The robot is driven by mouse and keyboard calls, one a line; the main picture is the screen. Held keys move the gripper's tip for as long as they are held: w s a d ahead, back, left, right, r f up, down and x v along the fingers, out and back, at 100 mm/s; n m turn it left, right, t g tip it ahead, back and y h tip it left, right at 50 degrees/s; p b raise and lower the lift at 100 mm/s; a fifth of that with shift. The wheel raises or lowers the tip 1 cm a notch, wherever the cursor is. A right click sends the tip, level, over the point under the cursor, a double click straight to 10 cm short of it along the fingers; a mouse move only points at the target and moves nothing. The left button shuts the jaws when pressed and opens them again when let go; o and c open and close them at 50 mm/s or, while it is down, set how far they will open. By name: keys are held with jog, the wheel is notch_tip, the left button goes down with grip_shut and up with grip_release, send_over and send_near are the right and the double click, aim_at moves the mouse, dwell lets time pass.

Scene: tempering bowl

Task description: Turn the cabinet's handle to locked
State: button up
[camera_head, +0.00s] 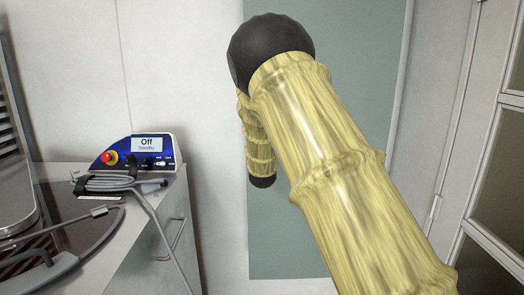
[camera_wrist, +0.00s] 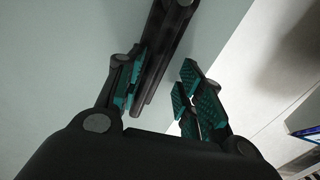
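In the wrist view, a long dark bar (camera_wrist: 163,50), which looks like the cabinet's handle, runs from the top edge down between my gripper's fingers. It stands against a smooth pale grey-green surface (camera_wrist: 60,50). My gripper (camera_wrist: 160,90) is open around the bar's lower end. The left teal pad is close beside the bar; I cannot tell whether they touch. A clear gap separates the bar from the right pads. In the head view my yellow arm covers part of a grey-green panel (camera_head: 340,20). The gripper and the dark handle cannot be made out there.
In the head view, a blue control box (camera_head: 148,152) reading "Off", with a red knob and coiled cables (camera_head: 105,182), stands on a white cabinet (camera_head: 140,245) at left. A glazed door frame (camera_head: 485,130) is at right. A blue-edged object (camera_wrist: 305,130) shows in the wrist view.

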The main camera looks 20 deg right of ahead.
jog(key=shift+s+d, duration=0.1)
jog(key=shift+d, duration=0.1)
jog(key=v, duration=1.2)
dwell(0.4)
jog(key=s+a+f+n+g+y, duration=0.1)
jog(key=s+a+f+g, duration=0.15)
jog(key=s+f, duration=0.75)
jog(key=s+a+f+g+y, duration=0.1)
jog(key=s+f+g, duration=0.25)
jog(key=f, duration=1.25)
jog(key=s+a+f+n+g+y, duration=0.15)
jog(key=s+f, duration=0.55)
jog(key=f, duration=0.7)
jog(key=s+a+f+g+y, duration=0.1)
jog(key=s+f, duration=0.4)
jog(key=s, duration=0.7)
jog(key=s+a+f+g+y, duration=0.1)
jog(key=s+a+f+g, duration=0.3)
jog(key=s, duration=0.8)
jog(key=s+a+f+g+y, duration=0.1)
jog(key=s+a+f+g, duration=0.1)
jog(key=s+f+g, duration=0.2)
jog(key=s+f, duration=0.3)
jog(key=s, duration=0.5)
jog(key=shift+s+a, duration=0.35)
jog(key=shift+s, duration=0.05)
